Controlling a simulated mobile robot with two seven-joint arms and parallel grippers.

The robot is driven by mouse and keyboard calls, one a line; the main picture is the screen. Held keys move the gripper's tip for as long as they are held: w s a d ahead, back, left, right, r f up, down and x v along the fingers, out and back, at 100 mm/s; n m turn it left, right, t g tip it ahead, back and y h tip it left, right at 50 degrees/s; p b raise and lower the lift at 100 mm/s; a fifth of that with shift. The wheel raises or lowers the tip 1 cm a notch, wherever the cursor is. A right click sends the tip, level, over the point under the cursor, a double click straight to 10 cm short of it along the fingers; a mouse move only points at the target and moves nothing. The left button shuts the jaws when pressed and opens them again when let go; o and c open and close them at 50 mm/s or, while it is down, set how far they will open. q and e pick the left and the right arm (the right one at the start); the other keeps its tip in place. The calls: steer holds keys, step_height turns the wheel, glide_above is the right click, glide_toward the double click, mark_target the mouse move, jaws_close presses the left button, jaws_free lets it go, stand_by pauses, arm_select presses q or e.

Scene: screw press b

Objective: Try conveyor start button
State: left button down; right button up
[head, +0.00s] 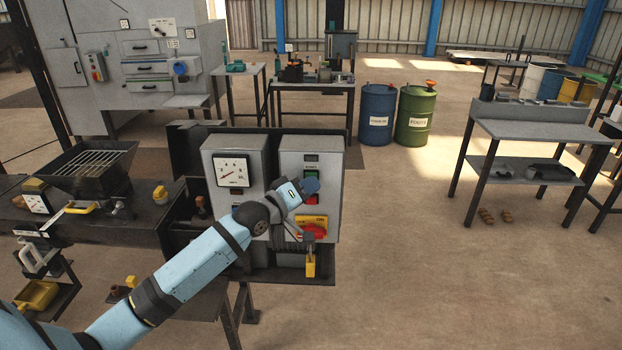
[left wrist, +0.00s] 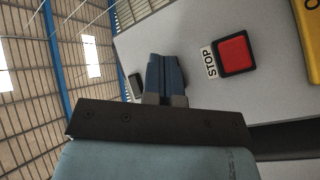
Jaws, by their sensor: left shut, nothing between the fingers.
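The grey control box (head: 331,200) stands on the bench, with a small dark display at its top. A green button (head: 311,170) shows just above my left gripper (head: 310,185), partly covered. In the left wrist view, my left gripper (left wrist: 166,78) is shut and empty, with its fingertips pointing at the panel. I cannot tell whether they touch it. The green button is not seen there, likely behind the fingers. The red STOP button (left wrist: 235,53), with its label, lies to the right of the fingers. My right gripper is not in view.
A yellow switch plate with a red knob (head: 314,230) and a hanging padlock (head: 310,264) sits below the buttons. A gauge box (head: 233,171) stands left of the control box. A hopper (head: 92,165) is further left.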

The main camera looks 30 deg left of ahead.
arm_select(q)
steer(key=shift+s, duration=0.1)
steer(key=shift+s+d+p, duration=0.45)
steer(key=shift+s+p, duration=0.2)
steer(key=shift+p, duration=0.05)
steer(key=s+d+p, duration=0.1)
steer(key=s+p, duration=0.1)
steer(key=s+d+p, duration=0.1)
steer(key=s, duration=0.1)
steer(key=shift+s+d, duration=0.1)
steer(key=shift+d, duration=0.2)
stand_by(0.6)
